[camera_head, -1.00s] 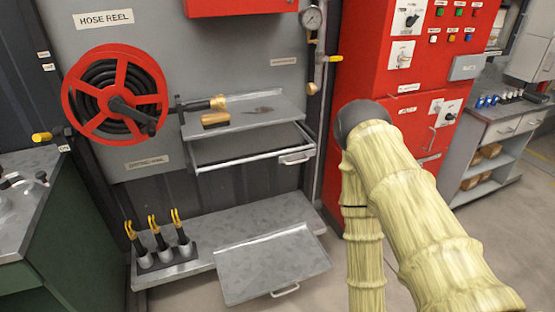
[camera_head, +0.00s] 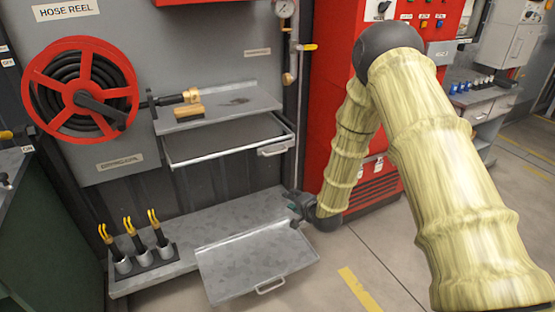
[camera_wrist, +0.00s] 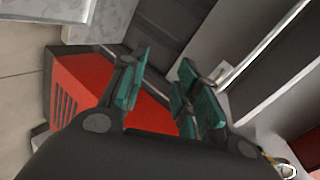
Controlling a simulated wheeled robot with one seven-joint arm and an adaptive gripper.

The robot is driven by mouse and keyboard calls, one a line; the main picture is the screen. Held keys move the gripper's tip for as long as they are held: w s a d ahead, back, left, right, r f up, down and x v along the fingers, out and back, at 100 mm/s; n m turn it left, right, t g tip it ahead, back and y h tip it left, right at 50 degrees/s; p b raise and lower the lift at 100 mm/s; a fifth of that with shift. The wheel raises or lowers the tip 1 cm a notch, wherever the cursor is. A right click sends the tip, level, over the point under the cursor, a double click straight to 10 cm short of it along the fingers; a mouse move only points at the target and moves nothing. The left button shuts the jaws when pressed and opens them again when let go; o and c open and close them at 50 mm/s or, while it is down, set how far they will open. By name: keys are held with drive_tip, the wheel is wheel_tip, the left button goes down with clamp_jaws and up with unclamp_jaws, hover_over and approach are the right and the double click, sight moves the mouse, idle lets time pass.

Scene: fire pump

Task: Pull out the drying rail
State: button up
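A pull-out metal frame (camera_head: 222,153), which I take as the drying rail, sticks out under the grey shelf in the head view. A handle (camera_head: 277,150) sits at the right end of its front bar. My gripper (camera_head: 296,206) is low and right of it, below the handle, over the right end of the bottom shelf. In the wrist view my gripper (camera_wrist: 158,92) is open, with nothing between its teal finger pads. A pale bar runs at the upper right of the wrist view; I cannot tell whether it is the rail.
A tilted metal flap (camera_head: 255,262) with a handle hangs from the bottom shelf (camera_head: 190,232). Several yellow-tipped tools stand at its left end. A brass nozzle (camera_head: 188,98) lies on the upper shelf. A red cabinet (camera_head: 330,95) stands at the right. Floor in front is free.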

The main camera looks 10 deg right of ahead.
sight(277, 153)
drive_tip(key=w+r+m+t+y, duration=0.1)
drive_tip(key=w+r+m+t, duration=0.2)
drive_tip(key=w+r, duration=0.65)
drive_tip(key=x, duration=0.9)
drive_tip(key=shift+w+d+f, duration=0.15)
drive_tip(key=shift+w+d, duration=0.1)
drive_tip(key=shift+w, duration=0.1)
clamp_jaws()
